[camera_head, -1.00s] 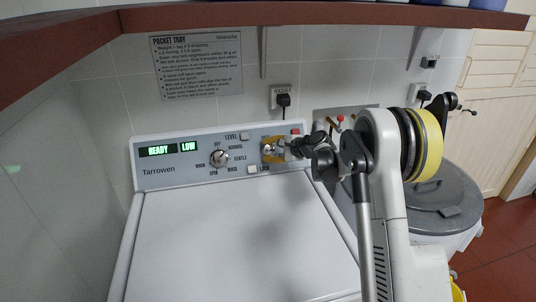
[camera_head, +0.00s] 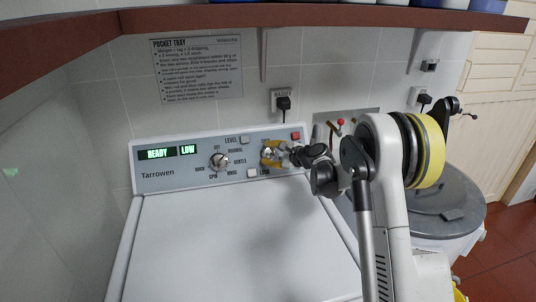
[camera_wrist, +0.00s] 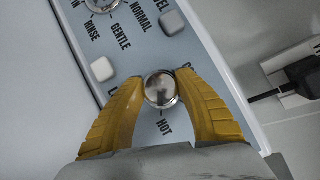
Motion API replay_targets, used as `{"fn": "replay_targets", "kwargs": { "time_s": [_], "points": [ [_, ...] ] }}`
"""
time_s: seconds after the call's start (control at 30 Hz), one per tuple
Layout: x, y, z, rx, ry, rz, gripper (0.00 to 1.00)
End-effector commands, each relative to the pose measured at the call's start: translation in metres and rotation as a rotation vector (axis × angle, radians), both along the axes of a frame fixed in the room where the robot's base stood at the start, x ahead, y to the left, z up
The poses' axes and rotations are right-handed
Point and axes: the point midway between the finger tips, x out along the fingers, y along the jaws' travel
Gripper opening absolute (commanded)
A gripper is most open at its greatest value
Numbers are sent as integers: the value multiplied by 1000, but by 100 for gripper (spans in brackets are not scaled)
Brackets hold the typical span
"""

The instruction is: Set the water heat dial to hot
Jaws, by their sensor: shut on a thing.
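The water heat dial is a small round shiny metal knob (camera_wrist: 160,89) on the washer's grey control panel. It also shows, partly covered, in the head view (camera_head: 267,153). My gripper (camera_wrist: 160,92) has its two yellow fingers on either side of the knob, shut on it. In the head view my gripper (camera_head: 273,153) reaches the panel from the right. The word HOT (camera_wrist: 165,127) is printed beside the knob, between the fingers, with a short mark towards it. Other labels around the knob are partly hidden by the fingers. I cannot tell where the knob's pointer stands.
A larger cycle dial (camera_head: 218,161) sits to the left on the panel, with a display (camera_head: 171,152) reading READY and LOW. A pale button (camera_wrist: 102,68) is close to my fingers. A red button (camera_head: 295,136) is nearby. A brown shelf (camera_head: 330,14) overhangs.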

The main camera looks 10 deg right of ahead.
Motion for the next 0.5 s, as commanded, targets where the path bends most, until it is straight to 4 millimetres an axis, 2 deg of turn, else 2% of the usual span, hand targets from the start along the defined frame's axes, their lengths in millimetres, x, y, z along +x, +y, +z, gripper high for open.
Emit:
{"fn": "replay_targets", "kwargs": {
  "time_s": [0.03,0.1,0.5],
  "points": [
    [0,1,-1,0,1,2,42],
    [0,1,-1,-1,1,2,64],
    [-5,-4,3,0,0,0,64]
  ]
}}
